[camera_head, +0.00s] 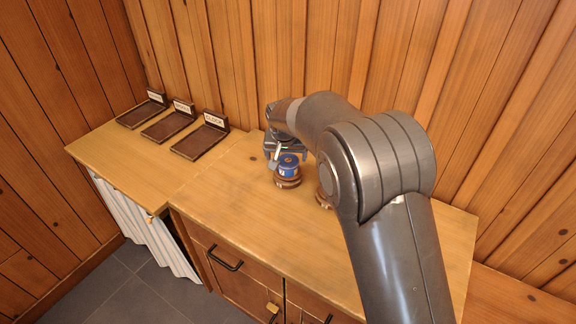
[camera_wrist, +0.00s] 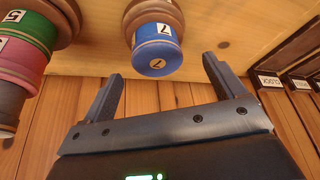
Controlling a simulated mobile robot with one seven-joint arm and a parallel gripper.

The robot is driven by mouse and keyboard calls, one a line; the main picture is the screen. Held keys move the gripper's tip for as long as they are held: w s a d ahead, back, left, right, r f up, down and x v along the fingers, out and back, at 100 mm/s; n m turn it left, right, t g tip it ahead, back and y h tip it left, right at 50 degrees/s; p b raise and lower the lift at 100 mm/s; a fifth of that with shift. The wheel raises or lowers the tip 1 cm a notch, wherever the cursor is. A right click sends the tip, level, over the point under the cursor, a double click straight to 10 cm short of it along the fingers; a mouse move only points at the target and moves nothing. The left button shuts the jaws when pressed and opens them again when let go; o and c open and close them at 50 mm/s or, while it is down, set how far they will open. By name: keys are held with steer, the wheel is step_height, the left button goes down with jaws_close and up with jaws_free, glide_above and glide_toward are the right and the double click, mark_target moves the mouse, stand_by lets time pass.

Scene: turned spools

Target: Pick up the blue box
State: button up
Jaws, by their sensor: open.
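The blue box (camera_head: 288,168) is a round, drum-shaped blue piece marked 7. It sits on a brown turned wooden base on the cabinet top. In the wrist view the blue box (camera_wrist: 157,48) is just beyond my fingertips, roughly midway between them. My gripper (camera_wrist: 163,68) is open and empty, with one finger to either side of the blue box's line. In the head view my gripper (camera_head: 284,150) is right at the blue box, partly over it; I cannot tell whether it touches.
A stack with green (camera_wrist: 30,28) and pink (camera_wrist: 18,62) pieces stands left in the wrist view; my arm mostly hides a brown spool (camera_head: 323,198) in the head view. Three dark labelled trays (camera_head: 199,142) lie on the lower left counter (camera_head: 110,160). A plank wall (camera_head: 300,50) is close behind.

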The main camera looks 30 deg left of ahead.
mark_target(288, 161)
steer(key=x, duration=0.6)
steer(key=shift+w+d, duration=0.15)
steer(key=shift+d, duration=0.05)
steer(key=shift+r, duration=0.1)
steer(key=shift+c, duration=0.2)
steer(key=c, duration=1)
